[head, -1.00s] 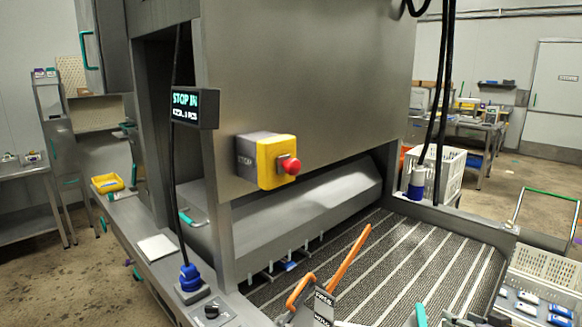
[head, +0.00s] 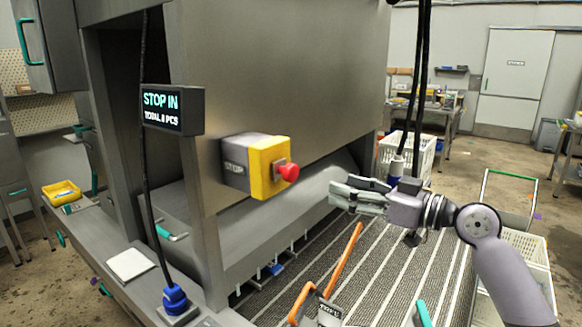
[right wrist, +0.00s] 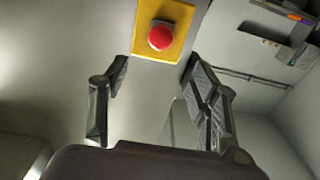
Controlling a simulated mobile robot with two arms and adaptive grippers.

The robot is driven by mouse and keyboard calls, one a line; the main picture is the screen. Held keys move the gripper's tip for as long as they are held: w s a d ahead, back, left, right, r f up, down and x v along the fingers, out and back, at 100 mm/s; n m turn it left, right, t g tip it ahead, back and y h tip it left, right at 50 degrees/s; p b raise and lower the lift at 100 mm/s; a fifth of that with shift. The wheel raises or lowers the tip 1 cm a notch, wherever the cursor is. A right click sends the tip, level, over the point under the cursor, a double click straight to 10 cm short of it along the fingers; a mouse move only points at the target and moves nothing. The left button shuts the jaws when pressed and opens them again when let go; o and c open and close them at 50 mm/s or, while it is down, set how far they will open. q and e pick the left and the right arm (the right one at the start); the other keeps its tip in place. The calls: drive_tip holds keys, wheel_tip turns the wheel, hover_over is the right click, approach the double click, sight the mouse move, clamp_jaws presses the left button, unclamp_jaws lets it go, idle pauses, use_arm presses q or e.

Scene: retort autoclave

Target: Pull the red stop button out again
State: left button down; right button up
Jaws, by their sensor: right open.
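The red stop button (head: 289,172) sits on a yellow box (head: 268,165) fixed to the grey machine's front panel. A small display (head: 172,108) left of it reads "STOP IN". My right gripper (head: 334,193) is in the head view, to the right of the button and a little lower, pointing left. It is open, empty and apart from the button. In the right wrist view the button (right wrist: 160,37) shows ahead, at the top, between the lines of the two spread fingers. My left gripper is not in view.
A striped conveyor mat (head: 350,270) lies below, with an orange handle (head: 345,258) rising from it. Black cables (head: 420,85) hang behind my right arm. A white crate (head: 422,155) stands at the back. The space between gripper and button looks clear.

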drive_tip(key=p, duration=0.1)
approach(295, 173)
drive_tip(key=a, duration=0.1)
drive_tip(key=p+x, duration=0.2)
drive_tip(key=x, duration=0.4)
drive_tip(key=shift+w+r, duration=0.15)
drive_tip(key=shift+w, duration=0.2)
drive_tip(key=p+x, duration=0.1)
drive_tip(key=x, duration=0.2)
drive_tip(key=shift+w, duration=0.1)
drive_tip(key=shift+w+a+p, duration=0.2)
drive_tip(key=shift+a+p, duration=0.1)
drive_tip(key=shift+a, duration=0.05)
drive_tip(key=shift+a+f, duration=0.1)
drive_tip(key=shift+f, duration=0.15)
drive_tip(key=c, duration=0.7)
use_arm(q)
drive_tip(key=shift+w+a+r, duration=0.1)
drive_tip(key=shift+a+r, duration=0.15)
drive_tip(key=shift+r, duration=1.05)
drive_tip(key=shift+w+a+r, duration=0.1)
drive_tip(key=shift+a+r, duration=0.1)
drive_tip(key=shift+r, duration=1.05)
use_arm(e)
clamp_jaws()
